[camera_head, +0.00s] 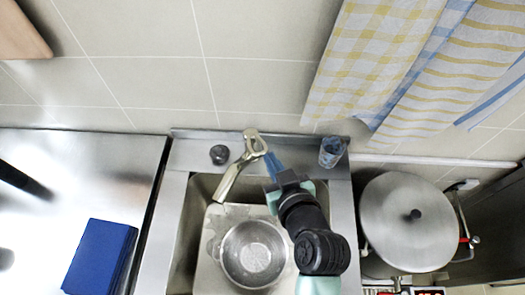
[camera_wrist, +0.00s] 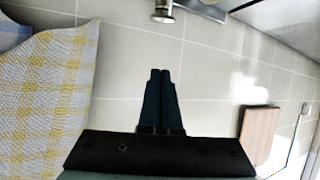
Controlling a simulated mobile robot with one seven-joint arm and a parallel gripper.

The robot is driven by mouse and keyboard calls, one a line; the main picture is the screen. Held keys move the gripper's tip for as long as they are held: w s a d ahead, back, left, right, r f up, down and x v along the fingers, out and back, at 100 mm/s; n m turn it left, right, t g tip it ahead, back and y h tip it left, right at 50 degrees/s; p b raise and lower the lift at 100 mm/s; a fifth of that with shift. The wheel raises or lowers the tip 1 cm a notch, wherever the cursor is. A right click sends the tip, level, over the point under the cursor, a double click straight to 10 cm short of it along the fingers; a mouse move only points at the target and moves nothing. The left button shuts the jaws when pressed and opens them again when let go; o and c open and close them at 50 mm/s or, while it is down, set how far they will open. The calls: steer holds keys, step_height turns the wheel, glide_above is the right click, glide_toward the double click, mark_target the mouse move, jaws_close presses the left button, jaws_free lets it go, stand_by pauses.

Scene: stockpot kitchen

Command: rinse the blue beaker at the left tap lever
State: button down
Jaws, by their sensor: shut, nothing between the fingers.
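The blue beaker (camera_head: 331,151) stands on the ledge behind the sink, at its right end. The metal tap (camera_head: 240,168) rises from the ledge left of it, its spout slanting down to the left over the basin. A metal fitting (camera_wrist: 163,10) shows at that view's top edge, perhaps part of the tap.
A dark round knob (camera_head: 219,154) is left of the tap. A lidded stockpot (camera_head: 408,221) stands right of the sink. Checked towels (camera_head: 385,60) hang behind. A blue block (camera_head: 99,256) lies on the left counter.

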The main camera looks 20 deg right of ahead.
steer(key=p, duration=0.2)
glide_above(260, 153)
steer(key=s, duration=0.1)
step_height(260, 153, down, 3)
steer(key=shift+s+f, duration=0.25)
steer(key=shift+f, duration=0.9)
steer(key=shift+s+f, duration=0.25)
steer(key=shift+f, duration=0.9)
steer(key=shift+f, duration=0.1)
steer(key=shift+s+f+b, duration=0.2)
steer(key=shift+f+b, duration=0.4)
steer(key=shift+b, duration=0.3)
steer(key=shift+r, duration=0.1)
